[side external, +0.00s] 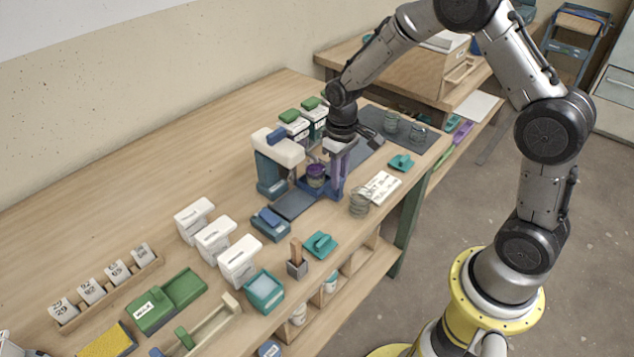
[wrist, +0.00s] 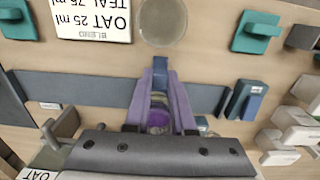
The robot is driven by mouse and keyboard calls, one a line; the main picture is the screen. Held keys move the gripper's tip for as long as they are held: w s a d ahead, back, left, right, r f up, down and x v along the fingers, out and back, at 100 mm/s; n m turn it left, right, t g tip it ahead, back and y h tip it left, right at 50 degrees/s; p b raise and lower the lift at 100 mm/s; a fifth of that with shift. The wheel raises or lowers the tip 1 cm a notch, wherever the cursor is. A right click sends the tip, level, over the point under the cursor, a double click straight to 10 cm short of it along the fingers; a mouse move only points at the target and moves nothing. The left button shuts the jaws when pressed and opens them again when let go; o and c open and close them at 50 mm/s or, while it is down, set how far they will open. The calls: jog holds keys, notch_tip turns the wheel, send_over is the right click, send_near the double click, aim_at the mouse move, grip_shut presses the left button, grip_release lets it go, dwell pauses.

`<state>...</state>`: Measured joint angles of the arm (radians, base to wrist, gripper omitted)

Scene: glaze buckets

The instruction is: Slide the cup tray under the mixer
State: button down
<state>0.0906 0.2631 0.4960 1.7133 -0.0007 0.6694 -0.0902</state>
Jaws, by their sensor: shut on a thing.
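The mixer (side external: 278,150) has a white head on a blue column and stands in mid-bench in the side view. The blue cup tray (side external: 330,187) carries a cup with purple contents (side external: 316,176), just right of the mixer head and apart from its column. The cup shows partly between my fingers in the wrist view (wrist: 158,118). A dark flat track (side external: 295,204) runs beside the tray; it also shows in the wrist view (wrist: 90,88). My gripper (side external: 338,170) points down with its purple fingers shut on the tray, seemingly at its handle. The fingers hide part of the tray.
A glass jar (side external: 359,203) and a blend card (side external: 380,187) lie near the front edge. A blue block (side external: 270,223) and white dispensers (side external: 238,260) stand left of the track. Green-lidded containers (side external: 293,124) stand behind the tray.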

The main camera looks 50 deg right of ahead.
jog(key=shift+a, duration=4.15)
jog(key=c, duration=0.8)
grip_release()
jog(key=shift+c, duration=0.2)
notch_tip(320, 180, up, 7)
